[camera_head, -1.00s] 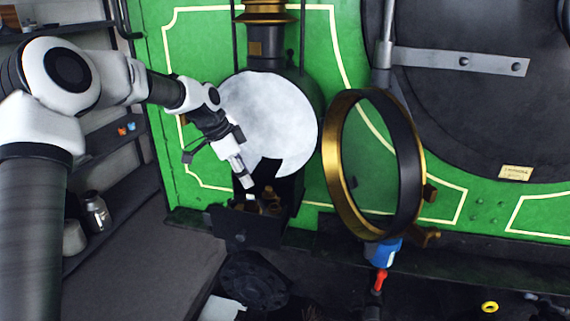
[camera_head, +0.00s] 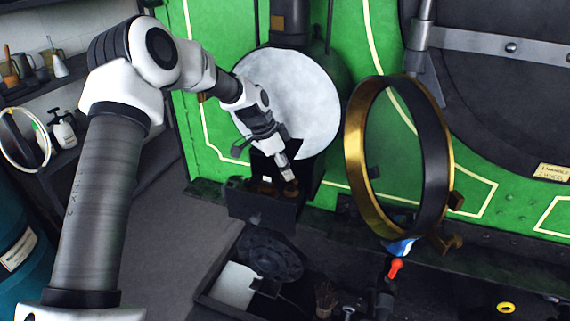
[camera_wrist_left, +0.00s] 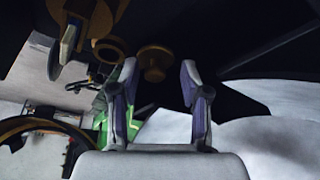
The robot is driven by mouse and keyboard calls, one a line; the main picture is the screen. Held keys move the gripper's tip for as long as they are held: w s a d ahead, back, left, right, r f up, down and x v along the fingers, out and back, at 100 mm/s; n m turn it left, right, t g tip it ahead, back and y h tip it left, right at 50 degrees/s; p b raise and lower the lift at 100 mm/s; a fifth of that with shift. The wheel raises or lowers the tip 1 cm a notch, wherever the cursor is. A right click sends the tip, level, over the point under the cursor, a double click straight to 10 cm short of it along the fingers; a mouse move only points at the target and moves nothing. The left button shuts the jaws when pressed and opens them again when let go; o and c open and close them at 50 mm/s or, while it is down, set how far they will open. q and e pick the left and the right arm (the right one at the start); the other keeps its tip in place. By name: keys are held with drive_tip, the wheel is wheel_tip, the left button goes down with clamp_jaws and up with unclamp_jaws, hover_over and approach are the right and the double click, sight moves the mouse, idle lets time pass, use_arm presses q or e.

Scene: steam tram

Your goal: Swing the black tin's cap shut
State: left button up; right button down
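My left gripper (camera_head: 286,174) reaches down in front of a black housing (camera_head: 309,178) below a large round white disc (camera_head: 290,100). In the left wrist view its two fingers (camera_wrist_left: 158,70) are apart, with a dull brass knob (camera_wrist_left: 154,62) showing beyond the gap. I cannot tell whether they touch it. Brass parts (camera_head: 263,186) show inside the housing's open front. A dark flap (camera_head: 258,208) hangs below that opening. No part is clearly recognisable as the black tin or its cap. My right gripper is not in view.
A brass-and-black ring (camera_head: 361,135) stands out from the green wall (camera_head: 480,192) at the right. A black round part (camera_head: 270,255) and a white sheet (camera_head: 233,285) lie below. A shelf with bottles (camera_head: 64,130) stands at the left.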

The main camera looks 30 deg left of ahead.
use_arm(q)
drive_tip(key=shift+s+r, duration=0.1)
drive_tip(key=c, duration=0.5)
drive_tip(key=shift+s+d+r, duration=0.15)
drive_tip(key=shift+s, duration=0.05)
clamp_jaws()
